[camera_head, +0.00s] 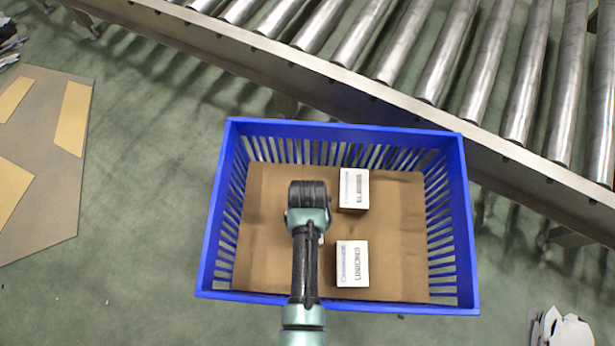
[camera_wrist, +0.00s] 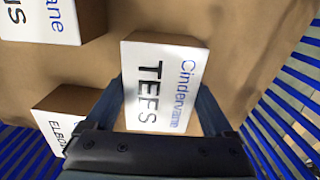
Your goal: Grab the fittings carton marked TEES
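The carton marked TEES (camera_wrist: 160,85) is a brown box with a white label, in the middle of the wrist view; its print reads roughly "TEFS" under "Cindervane". My gripper (camera_wrist: 163,82) has its two fingers spread, one at each side of this carton. Whether the fingertips touch it is not clear. In the head view my gripper (camera_head: 309,195) points down into the blue crate (camera_head: 462,200) and hides this carton.
The ELBOWS carton (camera_head: 354,190) and UNIONS carton (camera_head: 352,264) stand in the crate, right of my gripper. The crate's slatted walls surround them. A roller conveyor (camera_head: 400,98) runs behind. Flat cardboard (camera_head: 45,160) lies on the floor at left.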

